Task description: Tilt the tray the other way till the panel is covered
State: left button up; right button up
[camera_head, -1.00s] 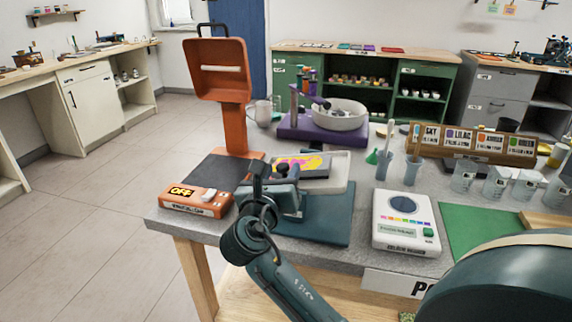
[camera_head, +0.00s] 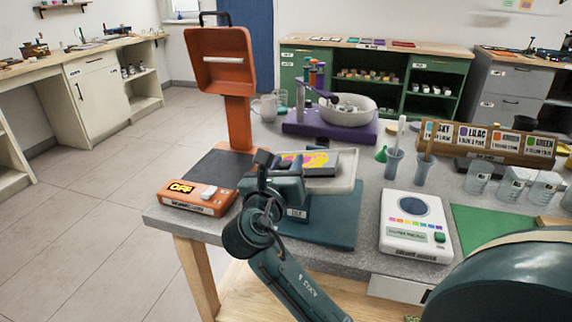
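The pale tray (camera_head: 345,184) sits at the middle of the near table, above a teal base (camera_head: 335,220). In it the panel (camera_head: 313,161) shows a yellow and pink patch on its left part and grey on its right. I cannot tell how far the tray tilts. My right gripper (camera_head: 272,164) is at the tray's left side and hides that side and part of the base. Its fingertips are dark against dark parts, so I cannot tell whether they grip anything. My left gripper is not in view.
An orange lamp stand (camera_head: 238,115) with an OFF sign rises left of the tray. A purple stand with a white bowl (camera_head: 350,108) is behind it. A white scale (camera_head: 414,240) stands to the right. Beakers (camera_head: 510,183) stand further right.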

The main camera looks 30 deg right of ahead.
grip_shut()
